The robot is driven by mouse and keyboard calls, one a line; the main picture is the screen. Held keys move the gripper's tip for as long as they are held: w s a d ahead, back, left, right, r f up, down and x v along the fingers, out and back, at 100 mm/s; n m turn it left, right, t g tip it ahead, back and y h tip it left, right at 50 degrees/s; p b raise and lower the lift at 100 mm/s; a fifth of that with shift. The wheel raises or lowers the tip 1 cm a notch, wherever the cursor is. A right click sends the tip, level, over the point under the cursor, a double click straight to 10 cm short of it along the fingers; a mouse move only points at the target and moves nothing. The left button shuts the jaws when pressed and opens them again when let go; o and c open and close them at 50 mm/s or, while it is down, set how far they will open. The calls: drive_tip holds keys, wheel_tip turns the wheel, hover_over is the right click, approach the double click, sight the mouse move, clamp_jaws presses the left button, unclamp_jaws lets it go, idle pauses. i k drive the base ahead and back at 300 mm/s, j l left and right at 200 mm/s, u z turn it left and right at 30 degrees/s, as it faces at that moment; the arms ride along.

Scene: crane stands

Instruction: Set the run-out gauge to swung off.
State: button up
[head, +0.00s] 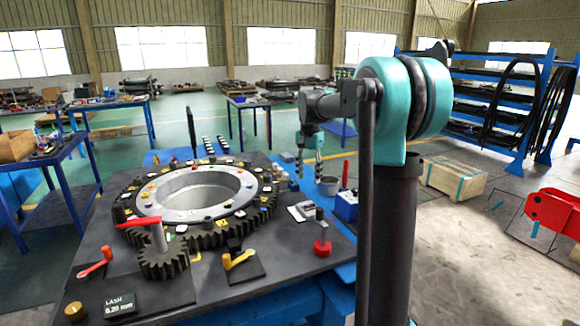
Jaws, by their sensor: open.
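A large toothed ring (197,195) lies flat on the dark bench top, with a small pinion (163,258) meshed at its front under a red bar handle. No part is clearly readable as the run-out gauge. A yellow lever (240,260) on a dark plate sits at the ring's front edge, beside a small black block. A red-based post (322,240) with a dark knob stands at the bench's right side. I cannot tell which belongs to the gauge. My gripper (309,172) is open and empty, pointing down beyond the ring's right side, apart from these parts.
A red lever (96,262) and a LASH 0.20 mm display (119,304) are at the front left. A grey cup (329,186) and blue box (345,206) stand at the right. Small pieces dot the ring. A wooden crate (453,178) stands on the floor.

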sight(309, 211)
drive_tip(key=k+l, duration=0.25)
drive_tip(key=k, duration=0.2)
drive_tip(key=k+l, duration=0.2)
drive_tip(key=k, duration=0.3)
